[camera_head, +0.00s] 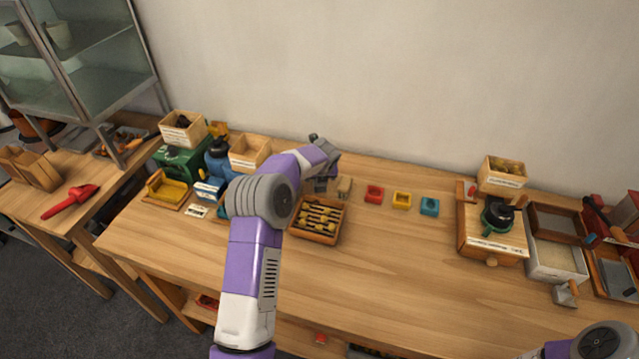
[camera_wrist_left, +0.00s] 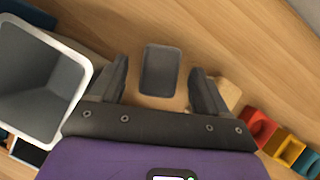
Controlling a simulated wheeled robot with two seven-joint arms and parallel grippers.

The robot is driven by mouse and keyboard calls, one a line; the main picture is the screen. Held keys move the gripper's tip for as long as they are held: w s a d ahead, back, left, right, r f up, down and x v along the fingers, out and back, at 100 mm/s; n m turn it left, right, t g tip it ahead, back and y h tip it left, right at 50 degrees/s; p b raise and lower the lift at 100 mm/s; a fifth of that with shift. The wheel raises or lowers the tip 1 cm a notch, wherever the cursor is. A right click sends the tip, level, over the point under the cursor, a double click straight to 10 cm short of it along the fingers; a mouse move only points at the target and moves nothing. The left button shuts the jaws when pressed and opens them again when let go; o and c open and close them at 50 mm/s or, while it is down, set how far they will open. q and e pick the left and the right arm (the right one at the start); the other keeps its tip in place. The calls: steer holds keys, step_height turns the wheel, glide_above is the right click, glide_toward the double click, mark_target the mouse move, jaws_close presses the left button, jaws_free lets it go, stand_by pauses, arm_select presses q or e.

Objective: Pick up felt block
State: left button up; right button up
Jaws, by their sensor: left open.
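A dark grey rounded block (camera_wrist_left: 160,70), which looks like the felt block, lies on the wooden table. In the left wrist view it sits in the gap between the open fingers of my left gripper (camera_wrist_left: 157,82), with space on both sides. In the head view the block (camera_head: 320,185) is partly hidden by my left arm. My left gripper (camera_head: 324,148) is above the table at the back, holding nothing. My right gripper is out of view; only part of my right arm shows at the lower right.
A tan block (camera_wrist_left: 229,92) lies right beside the right finger. Red (camera_head: 374,194), yellow (camera_head: 402,200) and blue (camera_head: 429,206) square pieces stand further right. A pale-rimmed container (camera_wrist_left: 38,82) is close on the left. A wooden tray (camera_head: 316,237) of tools lies nearer. The front middle table is clear.

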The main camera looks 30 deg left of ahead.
arm_select(q)
steer(key=x, duration=0.3)
steer(key=shift+w+a+f, duration=0.15)
steer(key=shift+w+f, duration=0.05)
steer(key=shift+r, duration=0.1)
steer(key=c, duration=1.1)
